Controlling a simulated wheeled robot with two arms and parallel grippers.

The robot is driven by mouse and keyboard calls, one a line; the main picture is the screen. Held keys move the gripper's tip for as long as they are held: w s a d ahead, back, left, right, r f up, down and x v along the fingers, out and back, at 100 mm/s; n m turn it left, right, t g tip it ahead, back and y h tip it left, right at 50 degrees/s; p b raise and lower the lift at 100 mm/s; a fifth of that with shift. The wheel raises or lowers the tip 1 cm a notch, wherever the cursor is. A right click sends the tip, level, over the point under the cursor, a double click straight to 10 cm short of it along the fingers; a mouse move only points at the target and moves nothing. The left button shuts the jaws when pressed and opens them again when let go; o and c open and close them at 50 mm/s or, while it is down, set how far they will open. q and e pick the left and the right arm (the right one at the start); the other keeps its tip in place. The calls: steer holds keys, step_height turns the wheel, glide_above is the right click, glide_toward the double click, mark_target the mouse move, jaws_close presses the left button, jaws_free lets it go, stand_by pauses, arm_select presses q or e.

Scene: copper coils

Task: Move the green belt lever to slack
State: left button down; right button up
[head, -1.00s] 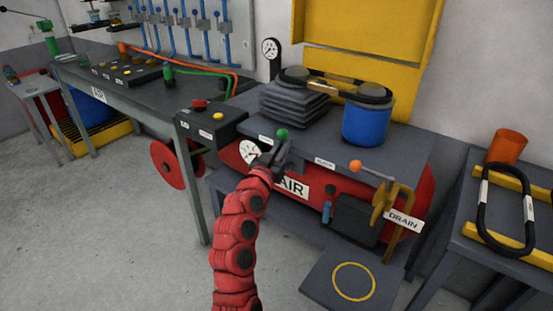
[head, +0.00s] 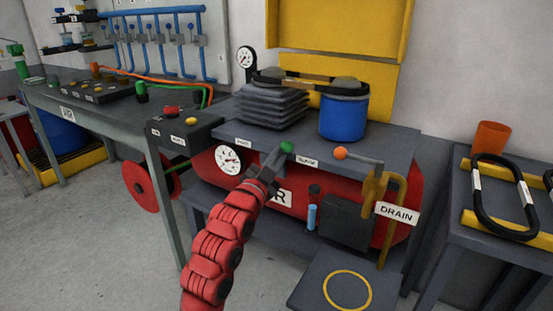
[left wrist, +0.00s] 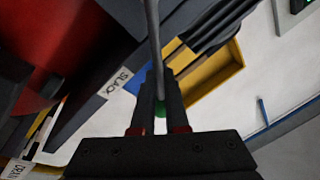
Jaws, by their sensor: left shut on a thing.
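The green belt lever's knob (head: 287,147) shows at the front edge of the compressor's grey top. It stands between a label on the left and the SLACK label (head: 307,162), nearer to SLACK. My left gripper (head: 272,164) reaches up to it from below. My left gripper (left wrist: 159,105) is shut on the lever. The SLACK label (left wrist: 117,83) also shows there. The right gripper is out of view.
An orange-knobbed lever (head: 340,153) stands to the right, near the DRAIN sign (head: 397,214). A black bellows (head: 270,106) and a blue cylinder (head: 343,118) stand behind. A control box (head: 186,131) is at the left. A pressure gauge (head: 228,159) sits below the edge.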

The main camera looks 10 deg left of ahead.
arm_select(q)
steer(key=shift+f, duration=0.1)
stand_by(0.4)
steer(key=c, duration=0.9)
jaws_free()
steer(key=shift+p+v, duration=4.75)
steer(key=shift+v, duration=3.95)
